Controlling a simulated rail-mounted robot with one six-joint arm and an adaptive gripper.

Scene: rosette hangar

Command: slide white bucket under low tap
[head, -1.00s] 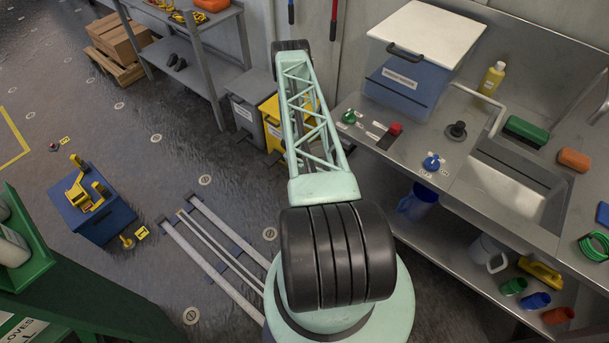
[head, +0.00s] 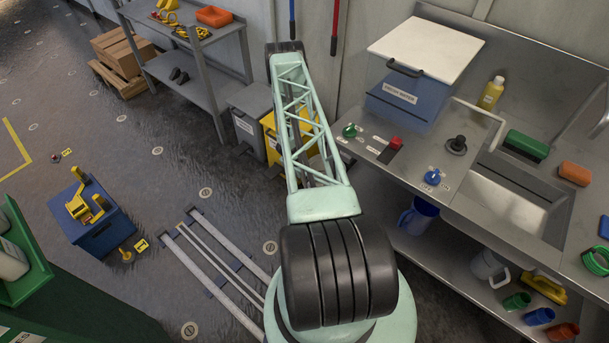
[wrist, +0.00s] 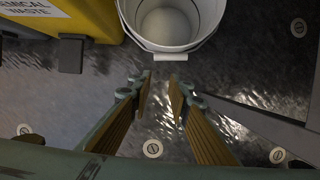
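The white bucket (wrist: 170,22) stands upright on the wet floor at the top of the wrist view, cut off by the frame edge. I look down into it, and it looks empty. A pale tab or handle piece (wrist: 170,57) sits on its near rim. My gripper (wrist: 160,84) points toward this near side. Its two fingers are apart with only floor between them, short of the bucket. In the head view my arm hides both gripper and bucket. I cannot make out the low tap in either view.
A yellow chemical waste bin (wrist: 75,22) stands left of the bucket. A dark metal leg or beam (wrist: 260,118) runs along the right. In the head view, the steel sink bench (head: 460,200) stands right of my arm, with jugs on its lower shelf (head: 450,255).

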